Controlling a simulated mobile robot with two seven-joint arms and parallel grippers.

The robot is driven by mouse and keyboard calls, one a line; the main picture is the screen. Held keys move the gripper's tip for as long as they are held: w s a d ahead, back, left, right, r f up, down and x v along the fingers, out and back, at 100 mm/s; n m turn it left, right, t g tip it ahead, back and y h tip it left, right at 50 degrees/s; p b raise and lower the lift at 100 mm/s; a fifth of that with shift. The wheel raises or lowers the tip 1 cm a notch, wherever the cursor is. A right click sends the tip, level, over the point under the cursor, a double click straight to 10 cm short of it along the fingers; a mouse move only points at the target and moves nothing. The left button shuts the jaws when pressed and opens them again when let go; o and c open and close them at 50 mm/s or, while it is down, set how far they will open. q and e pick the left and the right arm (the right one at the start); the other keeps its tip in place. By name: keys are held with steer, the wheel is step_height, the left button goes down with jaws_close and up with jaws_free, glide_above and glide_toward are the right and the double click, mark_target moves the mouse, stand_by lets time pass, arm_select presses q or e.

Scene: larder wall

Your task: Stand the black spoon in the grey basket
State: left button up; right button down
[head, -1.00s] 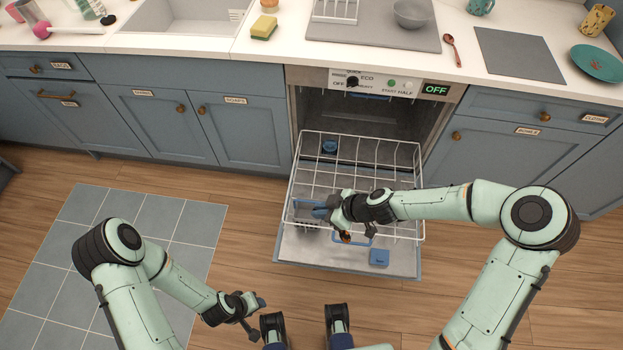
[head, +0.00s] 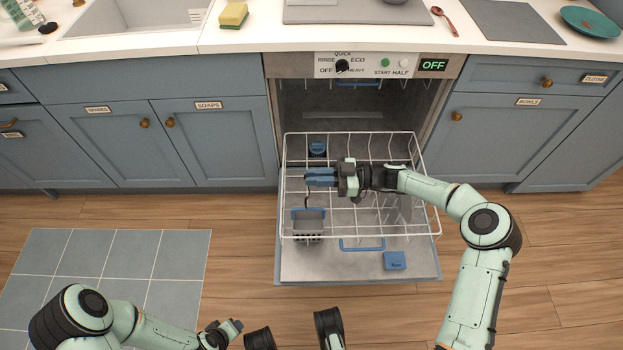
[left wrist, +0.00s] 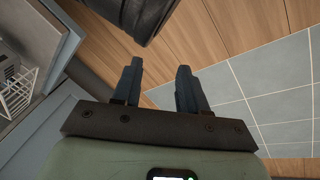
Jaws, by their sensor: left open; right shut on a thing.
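The grey basket (head: 309,224) with a blue rim stands at the left front of the white wire dishwasher rack. My right gripper (head: 312,178) is above the rack, just behind the basket in the head view. It is shut on the black spoon (head: 307,198), a thin dark shape hanging below the blue fingertips towards the basket's rim. Most of the spoon is small or hidden, and I cannot tell whether its lower end is inside the basket. My left gripper (head: 236,326) is low at the front, away from the rack. In the left wrist view its fingers (left wrist: 157,78) are apart and empty.
The dishwasher door (head: 330,268) is down with the white rack (head: 432,205) pulled out over it. A blue block-like piece (head: 395,261) is on the door. A dark blue item (head: 317,149) sits at the rack's back left. Counter and cupboards stand behind.

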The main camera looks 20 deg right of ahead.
steer(key=shift+f+b, duration=0.85)
steer(key=shift+f, duration=1.05)
steer(key=b, duration=0.3)
glide_above(316, 209)
steer(key=shift+f, duration=2.8)
steer(key=shift+f+b, duration=0.95)
steer(key=shift+f, duration=0.1)
arm_select(q)
steer(key=s+a+f+g, duration=0.1)
steer(key=s+f+g, duration=0.3)
steer(key=s+f, duration=0.5)
steer(key=shift+s+a+n, duration=0.35)
steer(key=shift+s+n, duration=0.05)
steer(key=shift+s, duration=1.15)
arm_select(e)
steer(key=shift+w+f, duration=0.1)
steer(key=shift+f, duration=0.85)
steer(key=c, duration=1.2)
jaws_free()
steer(key=shift+r, duration=0.1)
